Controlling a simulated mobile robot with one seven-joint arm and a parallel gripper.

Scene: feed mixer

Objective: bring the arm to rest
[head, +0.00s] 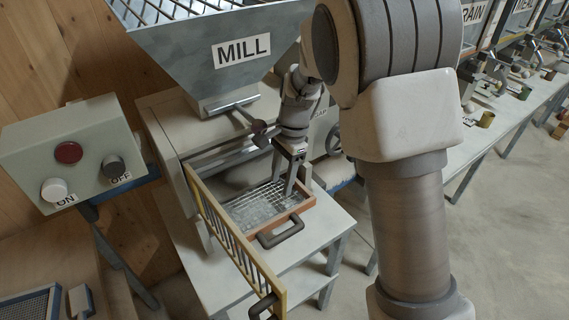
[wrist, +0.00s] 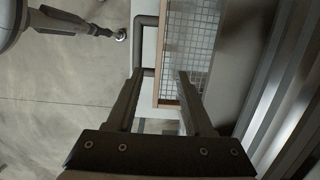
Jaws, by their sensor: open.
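My arm reaches across the head view to the mill (head: 215,50). My gripper (head: 283,188) points down over the orange-framed tray (head: 295,212) with a wire mesh. Whether the fingers touch the tray cannot be told.
A yellow barred gate (head: 228,240) stands open beside the tray. A control box (head: 75,155) with ON and OFF knobs is at left. A dark lever (head: 262,130) sits close to my wrist.

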